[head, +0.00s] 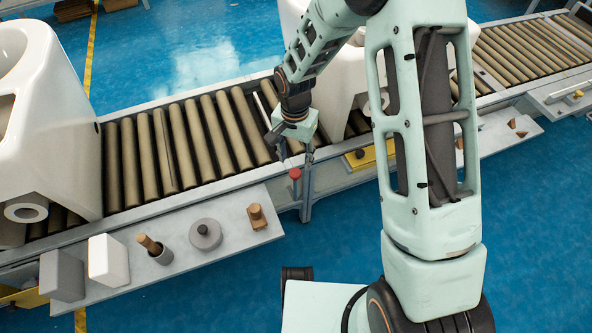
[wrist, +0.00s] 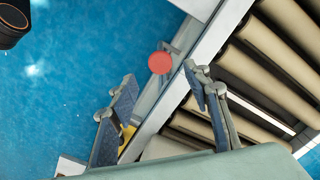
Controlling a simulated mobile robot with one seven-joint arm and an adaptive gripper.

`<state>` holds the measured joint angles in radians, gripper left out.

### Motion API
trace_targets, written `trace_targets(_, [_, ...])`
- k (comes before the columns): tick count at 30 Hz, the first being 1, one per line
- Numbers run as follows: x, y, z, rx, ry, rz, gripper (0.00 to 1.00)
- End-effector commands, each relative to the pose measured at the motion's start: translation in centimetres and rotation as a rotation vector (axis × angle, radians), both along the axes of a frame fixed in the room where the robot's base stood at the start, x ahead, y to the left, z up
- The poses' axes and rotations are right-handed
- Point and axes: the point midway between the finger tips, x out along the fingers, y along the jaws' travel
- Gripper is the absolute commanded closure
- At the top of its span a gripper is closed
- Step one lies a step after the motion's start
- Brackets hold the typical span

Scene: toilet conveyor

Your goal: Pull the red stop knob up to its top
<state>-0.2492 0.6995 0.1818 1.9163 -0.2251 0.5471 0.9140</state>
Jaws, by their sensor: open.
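The red stop knob (head: 295,173) stands on a thin post at the near edge of the conveyor, in the middle of the head view. It shows as a round red disc in the wrist view (wrist: 160,63). My gripper (head: 295,160) hangs at the conveyor's edge around or just above the knob; the head view does not settle its depth. In the wrist view my gripper (wrist: 160,90) is open. Its two fingers stand apart to the left and right, and the knob appears beyond the gap between their tips. I see no contact with the knob.
The roller conveyor (head: 190,140) runs behind the knob, with a white toilet (head: 45,120) at left and another behind my arm. A side shelf (head: 180,255) holds several small items, including a grey disc (head: 205,235) and a wooden block (head: 257,216). Blue floor lies open in front.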

Motion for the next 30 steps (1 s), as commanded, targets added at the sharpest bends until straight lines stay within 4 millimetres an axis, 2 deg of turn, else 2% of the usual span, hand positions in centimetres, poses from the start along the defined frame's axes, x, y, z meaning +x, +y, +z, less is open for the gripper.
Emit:
trace_targets(1, [-0.1,0.0,-1.4,-0.001,0.003,0.0,0.56])
trace_targets(3, [-0.1,0.0,-2.7,-0.001,0.003,0.001,0.56])
trace_targets(9, [0.0,0.0,-5.3,-0.001,0.001,0.0,0.56])
trace_targets(14, [0.1,0.0,-6.1,0.0,-0.002,0.001,0.56])
trace_targets(22, [0.1,0.0,-6.2,0.0,-0.002,0.001,0.56])
trace_targets(30, [0.1,0.0,-6.2,0.0,-0.002,0.001,0.85])
